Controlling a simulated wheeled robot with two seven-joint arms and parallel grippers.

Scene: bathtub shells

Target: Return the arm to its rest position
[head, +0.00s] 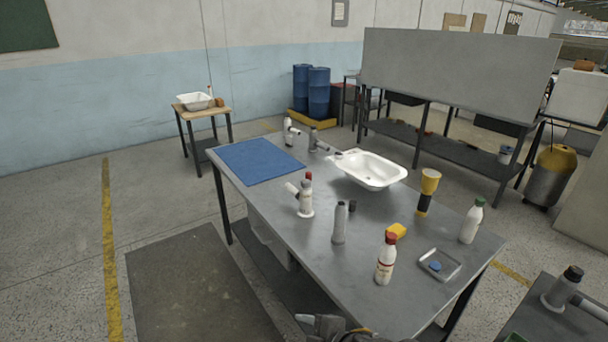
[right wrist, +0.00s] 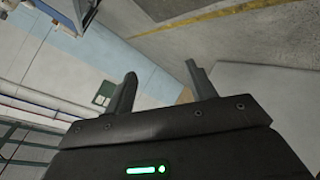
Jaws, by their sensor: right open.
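My right gripper (right wrist: 160,68) shows in the right wrist view with its two dark fingers apart and nothing between them. That view is tilted and shows floor and wall beyond the fingers. In the head view a grey and black part of mine shows at the bottom edge, mostly cut off; I cannot tell which arm it belongs to. A white tub shell (head: 370,170) lies on the steel table (head: 325,255), apart from any gripper. My left gripper is not seen for certain.
The table holds a blue mat (head: 259,161), several bottles, a yellow-black torch (head: 428,191), a yellow block (head: 396,230) and a small metal tray (head: 440,265). Another white basin (head: 195,101) stands on a side table. A second bench (head: 565,315) is at lower right. Floor at left is clear.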

